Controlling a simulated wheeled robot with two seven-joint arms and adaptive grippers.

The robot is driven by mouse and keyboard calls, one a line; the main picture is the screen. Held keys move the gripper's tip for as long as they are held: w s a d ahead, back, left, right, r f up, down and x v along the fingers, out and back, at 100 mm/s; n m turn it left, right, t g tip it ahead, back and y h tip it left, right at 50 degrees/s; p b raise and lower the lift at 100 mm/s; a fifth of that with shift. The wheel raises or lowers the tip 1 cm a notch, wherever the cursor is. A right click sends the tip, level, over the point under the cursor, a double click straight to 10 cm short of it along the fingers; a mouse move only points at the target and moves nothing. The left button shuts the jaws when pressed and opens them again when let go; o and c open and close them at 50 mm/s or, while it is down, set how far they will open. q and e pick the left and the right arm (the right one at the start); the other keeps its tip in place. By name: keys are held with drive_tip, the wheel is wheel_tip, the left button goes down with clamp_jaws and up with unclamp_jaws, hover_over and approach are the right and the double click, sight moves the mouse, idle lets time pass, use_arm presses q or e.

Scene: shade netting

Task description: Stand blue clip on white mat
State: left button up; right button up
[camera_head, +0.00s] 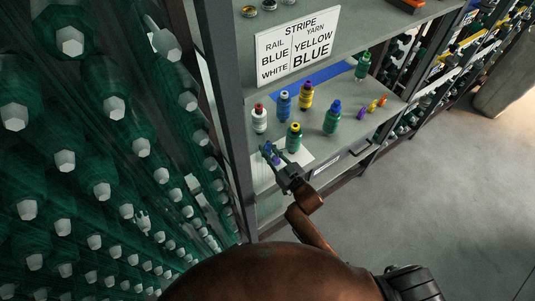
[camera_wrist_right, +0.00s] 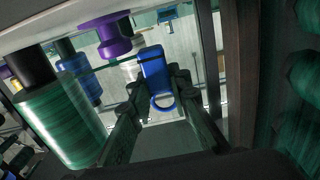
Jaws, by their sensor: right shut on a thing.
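The blue clip (camera_wrist_right: 155,72) is between the two fingers of my right gripper (camera_wrist_right: 156,90) in the right wrist view, with a loop at one end. In the head view my right gripper (camera_head: 271,153) is over the front left of the shelf, with the small blue clip (camera_head: 267,148) at its tips. The white mat (camera_head: 302,157) lies on the shelf beside and partly behind the gripper. Whether the clip touches the mat cannot be told. My left gripper is not in view.
Small purple, orange and yellow pieces (camera_head: 372,107) are at the right. A sign (camera_head: 297,47) hangs above. Green spools fill the left.

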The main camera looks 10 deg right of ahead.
drive_tip(key=shift+w+f, duration=0.25)
drive_tip(key=shift+f, duration=0.15)
wheel_tip(320, 180, down, 3)
drive_tip(key=shift+b, duration=0.5)
drive_tip(key=shift+r, duration=0.1)
drive_tip(key=o, duration=0.9)
drive_tip(key=shift+o, duration=0.2)
drive_tip(key=shift+s, duration=0.15)
drive_tip(key=p+v, duration=0.1)
drive_tip(key=v, duration=1.1)
drive_tip(key=shift+r, duration=0.1)
